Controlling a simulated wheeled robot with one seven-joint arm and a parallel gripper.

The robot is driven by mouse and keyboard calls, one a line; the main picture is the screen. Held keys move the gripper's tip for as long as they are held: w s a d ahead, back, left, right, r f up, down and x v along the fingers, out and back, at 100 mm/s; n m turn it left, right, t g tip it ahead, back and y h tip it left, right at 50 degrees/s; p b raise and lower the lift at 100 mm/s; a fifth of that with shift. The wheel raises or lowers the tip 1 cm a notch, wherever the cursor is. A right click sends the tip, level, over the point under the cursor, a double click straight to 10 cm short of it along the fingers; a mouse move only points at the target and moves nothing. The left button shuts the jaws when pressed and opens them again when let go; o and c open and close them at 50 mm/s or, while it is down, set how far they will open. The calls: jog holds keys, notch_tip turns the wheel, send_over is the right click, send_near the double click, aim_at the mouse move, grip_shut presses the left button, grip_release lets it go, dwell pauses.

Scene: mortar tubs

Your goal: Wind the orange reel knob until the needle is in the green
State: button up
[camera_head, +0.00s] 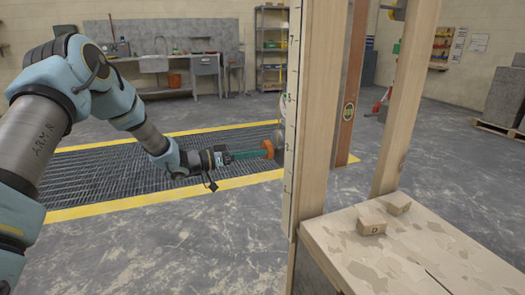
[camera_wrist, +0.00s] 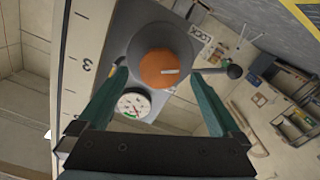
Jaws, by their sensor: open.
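In the head view the knob (camera_head: 268,149) shows at the tip of my gripper, beside the wooden post. My gripper (camera_wrist: 160,76) is open, its two green fingers on either side of the knob, with a visible gap on each side. A round white gauge (camera_wrist: 133,104) shows below left of the knob, between the fingers, with small green and red marks. Its needle is too small to read surely.
A black ball-ended lever (camera_wrist: 233,72) stands right of the knob, close to the right finger. A wooden post (camera_head: 315,110) and a bench with blocks (camera_head: 400,245) stand right of my arm. Floor grating (camera_head: 110,175) lies below.

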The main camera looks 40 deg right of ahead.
aim_at(270, 150)
jog(key=shift+x, duration=1.65)
jog(key=c, duration=1.3)
jog(key=shift+m, duration=0.3)
jog(key=shift+w+m+b, duration=0.15)
jog(key=shift+m+b, duration=4.85)
jog(key=shift+m, duration=0.5)
